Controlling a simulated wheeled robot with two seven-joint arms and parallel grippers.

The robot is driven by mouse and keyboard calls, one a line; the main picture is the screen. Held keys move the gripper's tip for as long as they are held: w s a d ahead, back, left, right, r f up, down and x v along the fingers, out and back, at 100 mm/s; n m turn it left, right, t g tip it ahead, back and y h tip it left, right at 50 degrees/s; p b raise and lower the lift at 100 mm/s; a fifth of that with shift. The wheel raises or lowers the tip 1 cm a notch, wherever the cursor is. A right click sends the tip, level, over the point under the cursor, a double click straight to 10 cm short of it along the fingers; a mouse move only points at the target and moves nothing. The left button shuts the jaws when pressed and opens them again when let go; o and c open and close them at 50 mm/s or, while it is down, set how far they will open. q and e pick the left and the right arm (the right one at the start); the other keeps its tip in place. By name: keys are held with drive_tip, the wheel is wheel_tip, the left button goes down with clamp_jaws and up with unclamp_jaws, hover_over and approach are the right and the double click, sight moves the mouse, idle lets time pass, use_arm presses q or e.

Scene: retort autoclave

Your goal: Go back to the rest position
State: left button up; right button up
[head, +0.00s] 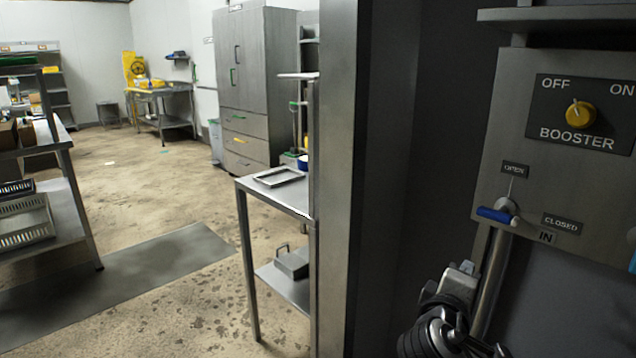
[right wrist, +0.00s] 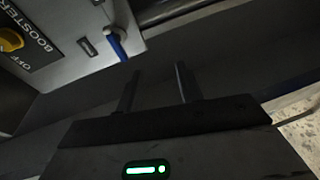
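My right gripper (right wrist: 158,72) shows in the right wrist view with its two dark fingers apart and nothing between them. A blue valve handle (head: 496,215) sits on the grey control panel (head: 505,120), pointing left below the OPEN label; it also shows in the right wrist view (right wrist: 117,46), beyond the fingertips and apart from them. A dark and grey jointed part of the robot stands at the bottom of the head view, beside the pipe; its fingers cannot be made out there. My left gripper is not in view.
A yellow BOOSTER knob (head: 581,114) points towards OFF. A metal pipe (head: 491,280) runs down from the valve. A dark upright post (head: 340,180) stands left of the panel. A steel side table (head: 247,184) stands beyond it. Open floor (head: 150,190) lies at left.

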drive_tip(key=s+a+f+m+g+y+p, duration=0.1)
drive_tip(key=s+a+f+y+p, duration=0.1)
drive_tip(key=s+a+f+y, duration=0.4)
drive_tip(key=s+a+f+y+p, duration=0.1)
drive_tip(key=s+a+f+y, duration=0.2)
drive_tip(key=f, duration=0.5)
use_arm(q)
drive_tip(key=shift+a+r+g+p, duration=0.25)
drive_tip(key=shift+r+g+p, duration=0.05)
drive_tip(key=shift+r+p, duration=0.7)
use_arm(e)
drive_tip(key=s+a+f+m+y, duration=0.1)
drive_tip(key=s+a+m+y, duration=0.1)
drive_tip(key=s, duration=0.4)
drive_tip(key=s+a+f+m+y, duration=0.1)
drive_tip(key=s+a+m+y, duration=0.1)
drive_tip(key=s+m, duration=0.2)
drive_tip(key=s, duration=0.3)
drive_tip(key=shift+s+a+g+y, duration=0.15)
drive_tip(key=shift+s+g+y, duration=0.1)
drive_tip(key=shift+g+y, duration=0.15)
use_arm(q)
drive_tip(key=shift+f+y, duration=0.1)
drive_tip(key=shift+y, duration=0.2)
